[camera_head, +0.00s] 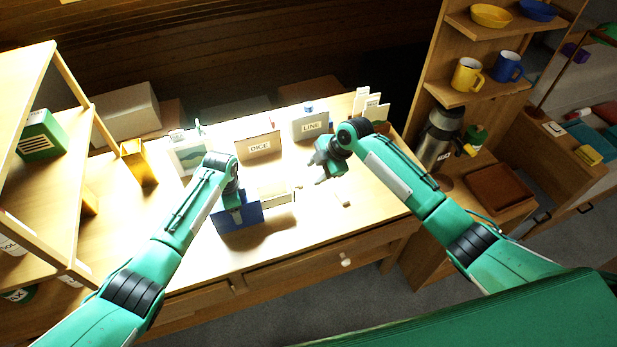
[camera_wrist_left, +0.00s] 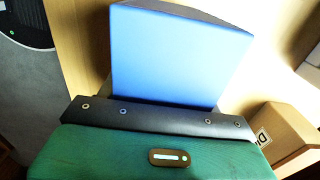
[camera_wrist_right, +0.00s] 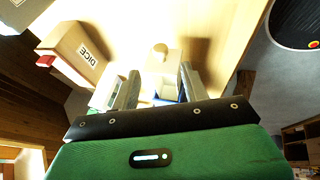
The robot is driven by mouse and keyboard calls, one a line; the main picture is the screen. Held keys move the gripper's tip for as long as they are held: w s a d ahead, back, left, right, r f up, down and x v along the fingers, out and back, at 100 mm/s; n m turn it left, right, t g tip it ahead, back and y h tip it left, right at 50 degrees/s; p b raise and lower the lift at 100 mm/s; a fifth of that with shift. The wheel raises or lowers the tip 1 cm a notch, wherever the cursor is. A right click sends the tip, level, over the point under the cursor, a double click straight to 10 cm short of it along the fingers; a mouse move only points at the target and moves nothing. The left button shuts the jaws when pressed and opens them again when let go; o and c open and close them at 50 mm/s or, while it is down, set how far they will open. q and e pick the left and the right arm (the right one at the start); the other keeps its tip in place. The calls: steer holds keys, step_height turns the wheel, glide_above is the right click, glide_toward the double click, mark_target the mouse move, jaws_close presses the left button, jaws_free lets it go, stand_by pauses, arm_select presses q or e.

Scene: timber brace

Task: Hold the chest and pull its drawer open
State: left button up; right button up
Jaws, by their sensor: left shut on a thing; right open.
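The chest (camera_head: 240,222) is a small blue box near the front of the table. Its pale drawer (camera_head: 276,196) sticks out from the right side, partly open. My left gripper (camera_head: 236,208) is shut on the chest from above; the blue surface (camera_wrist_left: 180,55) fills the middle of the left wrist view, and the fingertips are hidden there. My right gripper (camera_head: 321,174) is open and empty, to the right of the drawer and apart from it. In the right wrist view its two fingers (camera_wrist_right: 158,90) stand apart, with pale and blue parts showing between them.
A box marked DICE (camera_head: 258,147) and a bin marked LINE (camera_head: 310,126) stand behind. A shelf (camera_head: 40,150) stands at the left. The table front (camera_head: 300,237) is clear.

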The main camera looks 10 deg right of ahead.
steer(key=v, duration=0.3)
steer(key=shift+d+r, duration=0.15)
steer(key=shift+r, duration=0.2)
arm_select(q)
steer(key=o, duration=1.2)
steer(key=shift+r, duration=0.15)
